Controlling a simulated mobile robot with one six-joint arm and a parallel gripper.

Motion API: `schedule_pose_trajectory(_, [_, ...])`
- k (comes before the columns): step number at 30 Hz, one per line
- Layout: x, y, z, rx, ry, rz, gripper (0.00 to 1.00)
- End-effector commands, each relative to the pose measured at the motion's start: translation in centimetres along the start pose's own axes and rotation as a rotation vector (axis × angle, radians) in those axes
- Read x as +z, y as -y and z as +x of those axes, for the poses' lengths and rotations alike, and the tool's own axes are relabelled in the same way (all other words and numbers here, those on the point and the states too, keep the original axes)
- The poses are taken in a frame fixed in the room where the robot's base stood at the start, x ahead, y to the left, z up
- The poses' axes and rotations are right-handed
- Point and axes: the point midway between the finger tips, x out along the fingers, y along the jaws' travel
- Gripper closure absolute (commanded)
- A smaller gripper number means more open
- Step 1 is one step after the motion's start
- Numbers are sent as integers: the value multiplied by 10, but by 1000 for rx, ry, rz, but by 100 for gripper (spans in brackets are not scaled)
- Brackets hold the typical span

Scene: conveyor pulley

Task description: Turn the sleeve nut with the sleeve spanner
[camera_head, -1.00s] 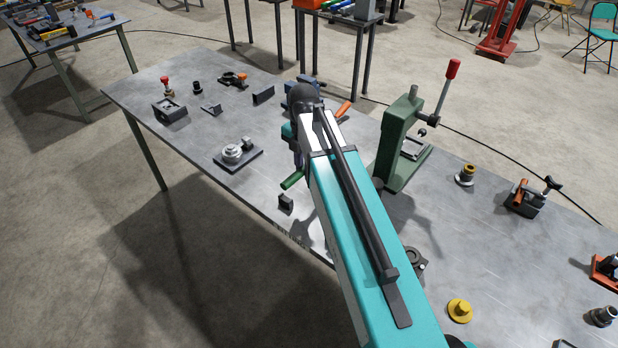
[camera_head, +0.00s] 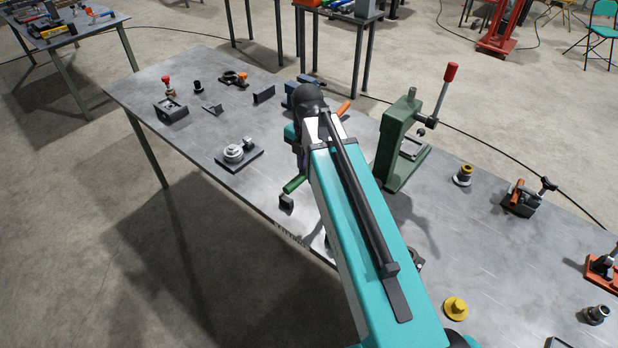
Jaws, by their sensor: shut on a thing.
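My gripper (camera_head: 299,163) is at the end of my teal arm, low over the middle of the table, mostly hidden by the wrist. A tool with a green handle (camera_head: 294,185) sticks out below it toward the table's front edge. It appears to be the sleeve spanner, held in my shut jaws; its working end is hidden. A dark block (camera_head: 286,202) stands on the table just below the handle. To the left, a round metal fitting (camera_head: 234,152) sits on a dark base plate, apart from my gripper. I cannot tell which part is the sleeve nut.
A green press (camera_head: 393,150) with a red-knobbed lever stands close right of my arm. A blue item (camera_head: 298,92) and an orange handle (camera_head: 343,108) lie behind my wrist. Small fixtures sit at the table's far left. A yellow flanged part (camera_head: 456,307) is at right.

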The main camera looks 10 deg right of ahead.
Motion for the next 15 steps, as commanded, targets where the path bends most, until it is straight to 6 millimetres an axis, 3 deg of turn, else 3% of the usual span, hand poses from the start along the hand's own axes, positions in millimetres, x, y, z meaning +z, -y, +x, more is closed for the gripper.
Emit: schedule_pose_trajectory(15, [-13, 18, -18, 1, 1, 0, 100])
